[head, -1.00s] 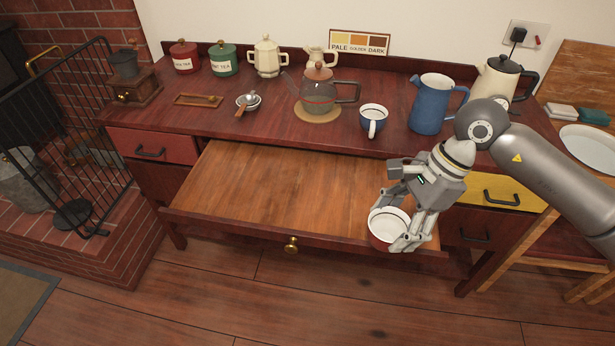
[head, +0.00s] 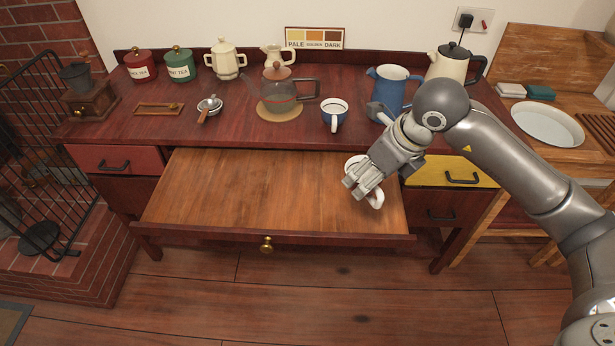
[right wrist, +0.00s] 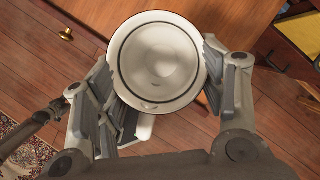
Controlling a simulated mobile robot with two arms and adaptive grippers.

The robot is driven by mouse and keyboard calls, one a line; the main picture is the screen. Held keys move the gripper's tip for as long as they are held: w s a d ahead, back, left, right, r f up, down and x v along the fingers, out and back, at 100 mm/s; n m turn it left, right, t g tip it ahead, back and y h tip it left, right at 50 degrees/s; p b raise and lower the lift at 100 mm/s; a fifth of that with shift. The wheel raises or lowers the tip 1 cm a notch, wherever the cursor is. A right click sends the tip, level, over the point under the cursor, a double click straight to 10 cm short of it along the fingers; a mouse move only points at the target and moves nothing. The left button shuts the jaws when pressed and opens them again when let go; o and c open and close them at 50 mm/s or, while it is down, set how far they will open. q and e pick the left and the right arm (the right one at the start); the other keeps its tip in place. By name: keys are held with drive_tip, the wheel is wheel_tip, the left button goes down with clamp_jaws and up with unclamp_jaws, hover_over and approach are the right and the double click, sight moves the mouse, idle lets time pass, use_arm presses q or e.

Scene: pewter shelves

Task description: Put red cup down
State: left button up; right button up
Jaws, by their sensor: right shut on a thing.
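My right gripper (head: 362,186) is shut on the red cup. The cup (head: 351,162) is mostly hidden behind the fingers in the head view; part of its white rim and its white handle show. In the right wrist view the cup (right wrist: 158,62) sits between the two fingers, its white inside and dark rim line facing the camera. It is over the right part of the pulled-out wooden drawer board (head: 250,190). I cannot tell whether it touches the board. My left gripper is not in view.
On the desk behind stand a blue-and-white cup (head: 334,113), a glass teapot (head: 277,95) on a round mat, a blue jug (head: 390,88) and a kettle (head: 447,66). A yellow drawer (head: 430,172) is at right. The board's left and middle are bare.

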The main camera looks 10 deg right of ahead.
drive_tip(key=w+a+f+p, duration=0.1)
drive_tip(key=w+f, duration=0.1)
drive_tip(key=w, duration=0.1)
drive_tip(key=w+a+f+p, duration=0.1)
drive_tip(key=w+a+f, duration=0.1)
drive_tip(key=w+f, duration=0.1)
drive_tip(key=w+a+f, duration=0.2)
drive_tip(key=w+f, duration=0.1)
drive_tip(key=shift+w+a+f+p, duration=0.2)
drive_tip(key=shift+w+p, duration=0.2)
drive_tip(key=shift+w+a+f, duration=0.1)
drive_tip(key=shift+f, duration=0.3)
wheel_tip(320, 180, down, 2)
drive_tip(key=shift+f+p, duration=0.1)
drive_tip(key=shift+p, duration=0.65)
drive_tip(key=shift+f, duration=0.25)
drive_tip(key=o, duration=0.7)
drive_tip(key=shift+f, duration=0.15)
drive_tip(key=o, duration=0.4)
